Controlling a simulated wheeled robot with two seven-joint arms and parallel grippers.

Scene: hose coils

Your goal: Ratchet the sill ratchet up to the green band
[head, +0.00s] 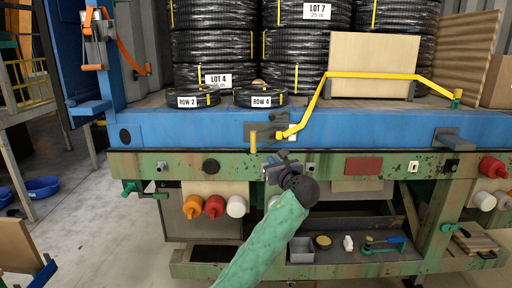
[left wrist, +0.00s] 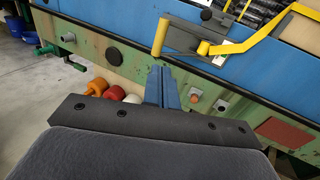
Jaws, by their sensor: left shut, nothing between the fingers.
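On the blue sill (head: 360,128) sits a grey plate with a short yellow handle (head: 253,141) and a pivot, which looks like the sill ratchet. A long bent yellow bar (head: 370,75) runs from it up to the right. The handle also shows in the left wrist view (left wrist: 161,36). A small green piece (head: 456,103) is at the bar's right end; I cannot tell whether it is the green band. My left gripper (head: 281,156) is shut and empty, just below the plate and apart from the handle. Its fingers (left wrist: 161,72) show in the left wrist view. My right gripper is not in view.
Black hose coils (head: 215,50) are stacked behind the sill, with two smaller labelled coils in front. An orange strap (head: 130,58) hangs on the left post. Orange, red and white knobs (head: 215,206) sit below the green beam. A lower shelf (head: 345,255) holds small items.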

